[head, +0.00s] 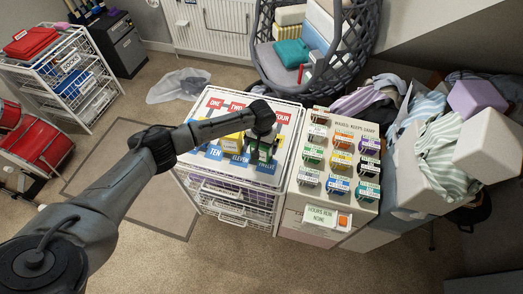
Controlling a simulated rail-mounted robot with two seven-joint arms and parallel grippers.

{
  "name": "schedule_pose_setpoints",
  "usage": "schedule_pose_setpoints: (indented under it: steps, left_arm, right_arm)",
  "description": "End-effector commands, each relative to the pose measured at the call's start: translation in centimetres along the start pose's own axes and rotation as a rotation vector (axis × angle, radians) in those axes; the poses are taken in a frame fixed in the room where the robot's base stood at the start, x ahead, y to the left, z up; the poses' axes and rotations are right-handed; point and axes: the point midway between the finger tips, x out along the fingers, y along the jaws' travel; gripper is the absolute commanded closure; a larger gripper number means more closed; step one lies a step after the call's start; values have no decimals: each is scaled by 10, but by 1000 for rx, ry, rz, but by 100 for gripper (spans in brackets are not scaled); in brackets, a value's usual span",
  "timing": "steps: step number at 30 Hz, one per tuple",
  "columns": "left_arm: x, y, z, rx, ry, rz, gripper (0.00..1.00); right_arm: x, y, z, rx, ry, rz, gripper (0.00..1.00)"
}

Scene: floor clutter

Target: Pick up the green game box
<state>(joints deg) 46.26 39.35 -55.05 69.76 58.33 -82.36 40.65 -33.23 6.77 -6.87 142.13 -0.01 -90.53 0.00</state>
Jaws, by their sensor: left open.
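My left gripper (263,137) comes in from the left and points down over the white drawer unit's top. A small green box (265,153) is directly below and at its fingertips, partly hidden by the gripper. The jaws are open; I cannot tell whether they touch the box. The box sits on the colourful number board (213,107), beside a yellow box (232,143). My right gripper is not in view.
To the right, a cream unit (310,208) carries several small coloured boxes, some green. Beyond it are heaped clothes (440,150). A hanging basket chair (268,62) stands behind. A wire drawer rack (103,72) is at the left. Carpet in front is clear.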

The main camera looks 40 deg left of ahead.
Motion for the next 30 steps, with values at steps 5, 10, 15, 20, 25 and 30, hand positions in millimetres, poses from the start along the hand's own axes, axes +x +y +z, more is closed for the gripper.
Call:
schedule_pose_setpoints:
  steps: [5, 10, 15, 20, 25, 30]
  left_arm:
    - [12, 0, 0, 0, 0, 0, 0]
    - [12, 0, 0, 0, 0, 1, 0]
    - [12, 0, 0, 0, 1, 0, 9]
    - [12, 0, 0, 0, 1, 0, 24]
    - [12, 0, 0, 0, 1, 0, 40]
    - [12, 0, 0, 0, 1, 0, 45]
  right_arm:
    - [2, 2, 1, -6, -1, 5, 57]
    - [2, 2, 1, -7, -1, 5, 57]
    - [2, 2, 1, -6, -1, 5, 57]
    - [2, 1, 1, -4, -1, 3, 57]
    - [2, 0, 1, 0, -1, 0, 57]
    - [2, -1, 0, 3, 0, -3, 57]
